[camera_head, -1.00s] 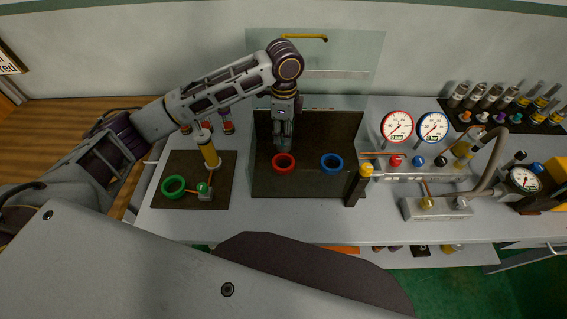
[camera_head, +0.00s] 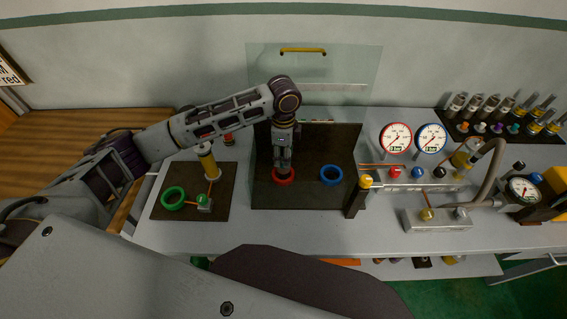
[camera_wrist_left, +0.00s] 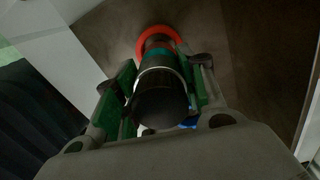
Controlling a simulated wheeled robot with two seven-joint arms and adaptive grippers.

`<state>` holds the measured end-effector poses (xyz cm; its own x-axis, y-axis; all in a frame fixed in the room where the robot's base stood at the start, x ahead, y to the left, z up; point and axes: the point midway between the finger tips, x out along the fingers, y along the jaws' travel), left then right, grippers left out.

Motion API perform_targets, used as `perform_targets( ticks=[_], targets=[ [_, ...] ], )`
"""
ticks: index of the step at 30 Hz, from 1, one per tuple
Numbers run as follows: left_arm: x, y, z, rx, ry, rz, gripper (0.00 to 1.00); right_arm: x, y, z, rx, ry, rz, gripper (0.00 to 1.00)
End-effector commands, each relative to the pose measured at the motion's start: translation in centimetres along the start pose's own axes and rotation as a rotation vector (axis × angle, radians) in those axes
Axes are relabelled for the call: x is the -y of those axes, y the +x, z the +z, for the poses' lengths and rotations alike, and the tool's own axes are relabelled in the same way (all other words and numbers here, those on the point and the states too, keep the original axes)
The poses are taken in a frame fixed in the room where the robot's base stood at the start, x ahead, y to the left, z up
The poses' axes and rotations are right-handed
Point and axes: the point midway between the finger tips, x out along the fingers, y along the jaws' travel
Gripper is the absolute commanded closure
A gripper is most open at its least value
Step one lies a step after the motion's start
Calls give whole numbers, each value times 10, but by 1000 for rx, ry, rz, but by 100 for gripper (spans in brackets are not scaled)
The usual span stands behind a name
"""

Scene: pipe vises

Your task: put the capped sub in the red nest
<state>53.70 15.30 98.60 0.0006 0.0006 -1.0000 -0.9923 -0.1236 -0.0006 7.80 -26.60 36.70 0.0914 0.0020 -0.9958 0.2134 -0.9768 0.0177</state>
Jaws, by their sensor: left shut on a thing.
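My left gripper (camera_head: 283,166) is over the red nest (camera_head: 285,181) on the dark board. In the left wrist view the gripper (camera_wrist_left: 165,90) is shut on a dark cylindrical sub (camera_wrist_left: 161,96) with a teal band. The sub's far end lines up with the red ring (camera_wrist_left: 157,38), which shows around and beyond it. I cannot tell whether that end is inside the ring or just above it. Most of the sub is hidden by the gripper in the head view. My right gripper is not in view.
The blue nest (camera_head: 331,175) is right of the red one on the same dark board (camera_head: 300,199). A green ring (camera_head: 173,198) lies on the left mat. Two gauges (camera_head: 396,138) and a post with a yellow knob (camera_head: 365,181) stand to the right. A clear panel (camera_head: 345,70) is behind.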

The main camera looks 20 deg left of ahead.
Motion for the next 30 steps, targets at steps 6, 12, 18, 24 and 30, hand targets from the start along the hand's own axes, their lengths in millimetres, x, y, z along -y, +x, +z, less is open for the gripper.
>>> perform_targets(
  ticks=[6,12,18,24,30],
  targets=[
    [-1,23,0,0,0,2,98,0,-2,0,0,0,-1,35],
    [0,42,0,-1,0,0,98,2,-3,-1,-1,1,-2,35],
    [0,45,0,-1,1,-1,98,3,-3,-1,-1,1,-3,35],
    [0,45,0,-1,1,-1,98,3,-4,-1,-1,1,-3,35],
    [0,48,0,0,0,1,45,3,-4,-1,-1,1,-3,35]
  ],
)
